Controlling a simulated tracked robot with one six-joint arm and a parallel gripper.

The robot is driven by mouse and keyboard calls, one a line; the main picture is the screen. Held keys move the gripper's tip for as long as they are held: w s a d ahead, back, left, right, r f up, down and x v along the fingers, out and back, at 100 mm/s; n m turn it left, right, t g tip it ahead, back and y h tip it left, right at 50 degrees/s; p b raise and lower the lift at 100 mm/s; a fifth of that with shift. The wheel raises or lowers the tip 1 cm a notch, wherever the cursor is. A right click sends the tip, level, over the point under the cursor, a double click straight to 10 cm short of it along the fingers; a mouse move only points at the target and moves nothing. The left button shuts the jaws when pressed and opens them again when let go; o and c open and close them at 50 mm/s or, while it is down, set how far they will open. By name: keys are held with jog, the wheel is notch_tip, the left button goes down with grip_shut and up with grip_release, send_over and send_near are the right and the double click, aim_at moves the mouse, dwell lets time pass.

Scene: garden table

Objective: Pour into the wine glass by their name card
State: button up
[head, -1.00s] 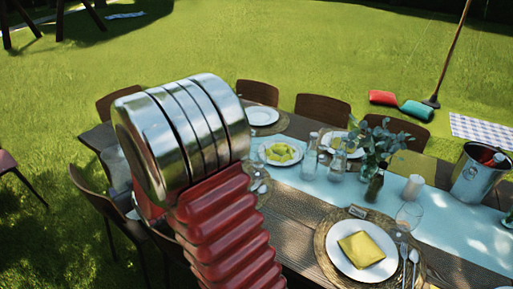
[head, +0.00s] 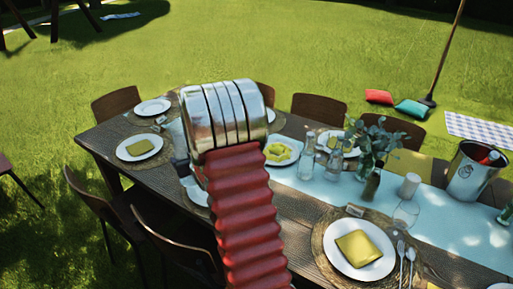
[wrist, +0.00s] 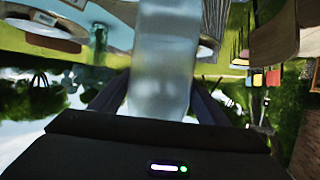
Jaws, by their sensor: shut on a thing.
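My gripper (wrist: 155,100) is shut on a frosted, translucent vessel (wrist: 163,50) in the wrist view. Its full shape and contents cannot be made out. In the head view my own arm hides most of the gripper. A wine glass (head: 405,214) stands at the near right place setting, by a small name card (head: 355,210) behind the plate. The writing on the card is too small to read. Whether other wine glasses stand behind my arm cannot be told.
The wooden table (head: 308,237) has plates with yellow napkins and a pale blue runner (head: 440,225). Glass bottles (head: 307,158), a vase of leaves (head: 372,183), a white candle (head: 410,185) and a metal ice bucket (head: 468,172) stand along the middle. Chairs (head: 318,107) surround it.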

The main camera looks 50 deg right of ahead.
jog(key=s+d+f+h, duration=0.1)
jog(key=s+d, duration=0.1)
jog(key=d, duration=0.5)
jog(key=s+d+f+m, duration=0.1)
jog(key=s+d, duration=0.2)
jog(key=d, duration=0.4)
jog(key=shift+g+h, duration=0.4)
jog(key=shift+m, duration=0.5)
jog(key=shift+w+a+r+m+t+y+p, duration=0.25)
jog(key=shift+m+t, duration=0.85)
jog(key=shift+m, duration=0.85)
jog(key=shift+w+a+r+m+t+y+p, duration=0.1)
jog(key=shift+a+r+m+t+y+p, duration=0.2)
jog(key=shift+m+t, duration=1.25)
jog(key=shift+w+a+r+m+t+y+p, duration=0.15)
jog(key=shift+r+m+t, duration=0.35)
jog(key=shift+m, duration=1.9)
